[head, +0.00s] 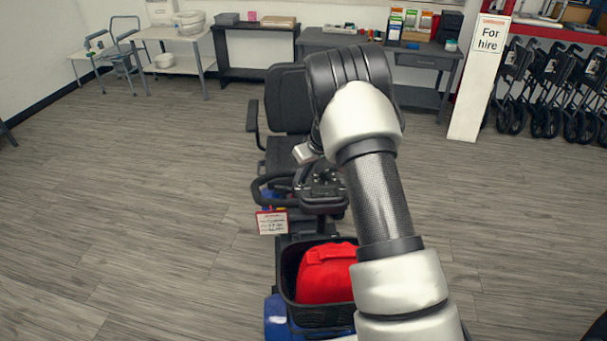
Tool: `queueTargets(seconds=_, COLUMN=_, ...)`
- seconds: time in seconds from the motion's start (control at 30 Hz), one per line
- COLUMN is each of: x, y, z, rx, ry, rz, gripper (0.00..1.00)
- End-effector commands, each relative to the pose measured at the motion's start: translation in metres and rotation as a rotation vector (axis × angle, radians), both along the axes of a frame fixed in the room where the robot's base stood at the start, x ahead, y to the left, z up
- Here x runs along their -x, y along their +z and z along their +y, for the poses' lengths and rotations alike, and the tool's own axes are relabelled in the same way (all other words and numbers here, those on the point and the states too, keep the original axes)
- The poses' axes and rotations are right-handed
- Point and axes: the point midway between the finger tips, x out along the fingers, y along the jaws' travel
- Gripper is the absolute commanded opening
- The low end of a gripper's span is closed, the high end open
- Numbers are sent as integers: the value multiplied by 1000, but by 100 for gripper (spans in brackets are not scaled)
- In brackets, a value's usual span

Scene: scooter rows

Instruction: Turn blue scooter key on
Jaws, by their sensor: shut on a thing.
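The blue scooter (276,317) stands facing me, with blue body panels low at the front and a black seat (287,98) behind. Its dark tiller console (325,195) lies below my wrist, with a black loop handlebar (268,185) on the left. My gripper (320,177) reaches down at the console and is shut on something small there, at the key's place. My forearm and wrist cover much of it. The key itself is too small and hidden to make out, so its turn angle cannot be seen.
A black front basket (290,292) holds a red bag (325,272). A price card (272,222) hangs by the handlebar. Desks and shelves line the back wall. A "For hire" post (480,80) and folded walkers (560,90) stand at right. The floor at left is clear.

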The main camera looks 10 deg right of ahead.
Motion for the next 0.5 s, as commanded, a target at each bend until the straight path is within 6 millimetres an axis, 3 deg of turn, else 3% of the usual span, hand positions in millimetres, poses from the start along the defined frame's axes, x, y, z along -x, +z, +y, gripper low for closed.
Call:
queueTargets(seconds=0.27, x=0, y=0, z=1, rx=8, ry=-53, rz=0, gripper=0)
queueTargets(seconds=0.5, x=1, y=1, z=4, rx=33, ry=-202, rz=2, gripper=0)
